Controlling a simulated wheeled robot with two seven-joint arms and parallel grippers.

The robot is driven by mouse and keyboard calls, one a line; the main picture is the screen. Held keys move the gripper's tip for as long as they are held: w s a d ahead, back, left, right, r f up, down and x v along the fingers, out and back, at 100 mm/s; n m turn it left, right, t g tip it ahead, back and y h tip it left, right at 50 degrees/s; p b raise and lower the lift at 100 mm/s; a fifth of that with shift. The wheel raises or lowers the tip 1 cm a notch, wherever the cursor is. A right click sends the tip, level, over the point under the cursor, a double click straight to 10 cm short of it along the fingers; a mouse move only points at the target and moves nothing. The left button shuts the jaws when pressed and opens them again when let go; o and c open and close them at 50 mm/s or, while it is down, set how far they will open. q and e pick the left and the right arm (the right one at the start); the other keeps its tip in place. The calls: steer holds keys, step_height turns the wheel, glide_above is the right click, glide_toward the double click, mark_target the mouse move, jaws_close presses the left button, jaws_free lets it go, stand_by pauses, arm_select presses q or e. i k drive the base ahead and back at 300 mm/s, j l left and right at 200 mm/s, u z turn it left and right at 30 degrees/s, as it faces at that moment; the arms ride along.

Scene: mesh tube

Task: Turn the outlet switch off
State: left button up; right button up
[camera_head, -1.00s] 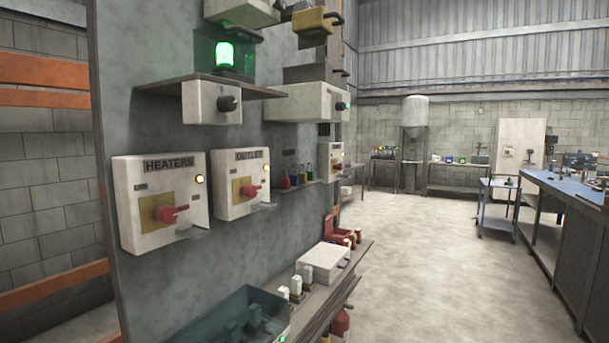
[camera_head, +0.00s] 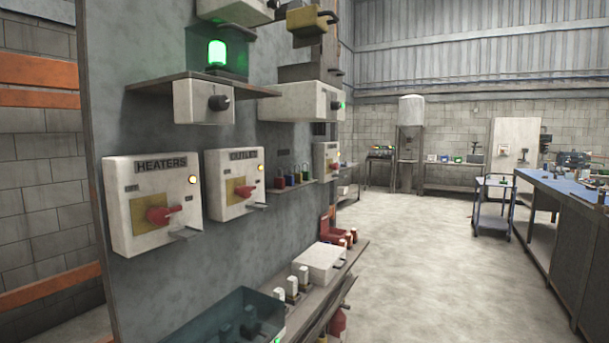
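The outlet box (camera_head: 235,183) is a white box labelled OUTLET, mounted on the grey panel left of centre. Its red rotary switch (camera_head: 245,191) sits on a yellow plate, and an orange-yellow lamp (camera_head: 261,167) glows at its upper right. A small grey tab sticks out below the switch. The similar heaters box (camera_head: 151,203), labelled HEATERS, is just to its left, with its own red switch (camera_head: 162,214) and a lit lamp (camera_head: 193,180). Neither of my grippers shows in the head view.
A shelf above holds a green lit lamp (camera_head: 217,54). A lower shelf holds a white box (camera_head: 319,262) and a dark teal bin (camera_head: 222,325). Open floor (camera_head: 420,250) lies right; a blue-topped bench (camera_head: 570,185) stands beyond.

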mark_target(245, 192)
steer(key=i+l+u, duration=0.2)
steer(key=i+l, duration=0.15)
steer(key=i+l+u, duration=0.2)
steer(key=i+l, duration=0.15)
steer(key=l, duration=0.2)
